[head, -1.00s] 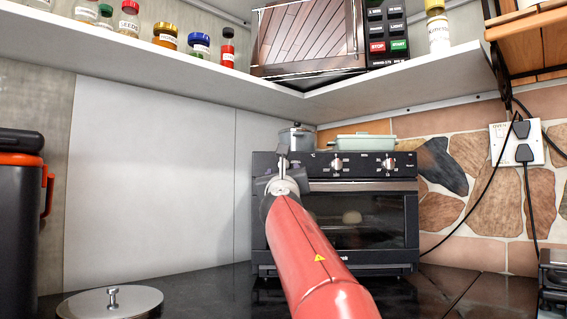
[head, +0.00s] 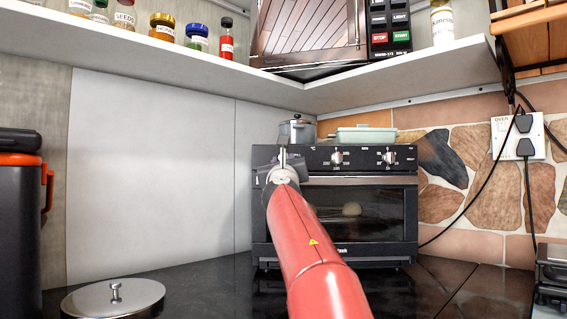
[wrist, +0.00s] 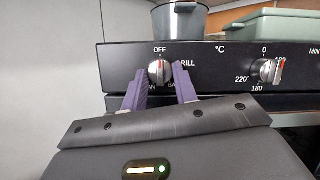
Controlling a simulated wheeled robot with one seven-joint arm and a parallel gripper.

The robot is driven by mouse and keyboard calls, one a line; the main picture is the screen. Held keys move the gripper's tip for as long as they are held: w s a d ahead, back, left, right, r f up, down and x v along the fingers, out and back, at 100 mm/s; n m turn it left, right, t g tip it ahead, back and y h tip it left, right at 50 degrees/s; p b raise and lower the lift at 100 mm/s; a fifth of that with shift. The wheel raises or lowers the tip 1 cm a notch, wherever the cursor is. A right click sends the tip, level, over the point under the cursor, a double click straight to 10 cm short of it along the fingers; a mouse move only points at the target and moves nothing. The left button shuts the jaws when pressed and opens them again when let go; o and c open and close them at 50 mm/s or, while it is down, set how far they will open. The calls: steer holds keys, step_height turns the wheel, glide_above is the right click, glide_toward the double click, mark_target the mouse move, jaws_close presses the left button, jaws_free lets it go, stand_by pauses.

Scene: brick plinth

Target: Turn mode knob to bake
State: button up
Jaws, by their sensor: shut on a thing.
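The black oven (head: 405,210) stands on the dark counter, with a row of silver knobs on its upper panel. My gripper (wrist: 159,82) is shut on this knob, one purple finger on each side.
The temperature knob (wrist: 271,70) is to the right of the mode knob, and a third knob (head: 389,158) is further right. A grey pot (head: 298,132) and a green dish (head: 362,135) rest on the oven. A shelf (head: 150,55) with jars hangs above.

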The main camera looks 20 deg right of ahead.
steer(key=shift+a+m, duration=0.1)
steer(key=shift+m, duration=0.4)
steer(key=m+g+h, duration=0.1)
steer(key=m+h, duration=0.1)
steer(key=m, duration=0.1)
steer(key=shift+w+a+m, duration=0.1)
steer(key=shift+m, duration=0.2)
steer(key=shift+r+m+g+h+p, duration=0.1)
steer(key=shift+m+g+h+p, duration=0.6)
steer(key=shift+m, duration=1.3)
steer(key=o, duration=1)
steer(key=shift+c, duration=0.2)
steer(key=b+v, duration=0.5)
steer(key=v, duration=0.2)
steer(key=shift+s+a, duration=0.25)
steer(key=shift+a, duration=0.05)
